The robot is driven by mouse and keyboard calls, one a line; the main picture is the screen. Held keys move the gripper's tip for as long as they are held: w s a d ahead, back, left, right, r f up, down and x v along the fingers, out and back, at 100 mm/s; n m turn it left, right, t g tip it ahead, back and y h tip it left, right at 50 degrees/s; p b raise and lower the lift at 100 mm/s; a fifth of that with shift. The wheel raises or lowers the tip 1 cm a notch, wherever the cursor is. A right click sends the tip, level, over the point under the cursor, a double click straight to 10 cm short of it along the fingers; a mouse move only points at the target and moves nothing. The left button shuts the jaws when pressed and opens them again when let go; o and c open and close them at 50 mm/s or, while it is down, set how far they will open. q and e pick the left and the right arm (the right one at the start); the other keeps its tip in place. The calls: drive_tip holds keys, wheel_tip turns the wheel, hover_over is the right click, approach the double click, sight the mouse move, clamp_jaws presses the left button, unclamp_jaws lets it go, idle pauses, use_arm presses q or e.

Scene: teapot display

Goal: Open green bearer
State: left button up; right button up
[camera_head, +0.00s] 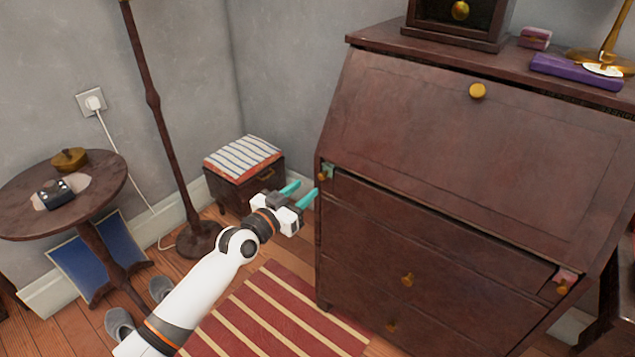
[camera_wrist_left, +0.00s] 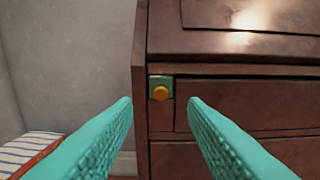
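The green bearer (camera_head: 328,168) is a small green-faced piece with a round yellow knob at the upper left of the dark wooden desk (camera_head: 400,230), just below the slanted lid. Its front sits about level with the desk front. In the left wrist view the green bearer (camera_wrist_left: 153,82) shows between and beyond my fingertips. My left gripper (camera_head: 300,193) has teal fingers, is open and empty, and points at the bearer from the left with a gap between. In the left wrist view its fingers (camera_wrist_left: 158,104) stand on either side of the knob. My right gripper is not in view.
A pink-faced bearer (camera_head: 567,275) with a knob is at the desk's right. The closed slanted lid (camera_head: 470,150) overhangs the drawers. A striped-top stool (camera_head: 244,157), a lamp pole (camera_head: 160,120) and a round table (camera_head: 105,185) stand left. A striped rug (camera_head: 280,318) lies in front.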

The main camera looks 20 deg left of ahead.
sight(321, 177)
use_arm(q)
drive_tip(key=b+x, duration=0.1)
drive_tip(key=x, duration=0.5)
drive_tip(key=shift+w+d, duration=0.1)
drive_tip(key=shift+w, duration=0.15)
drive_tip(key=shift+c, duration=0.2)
clamp_jaws()
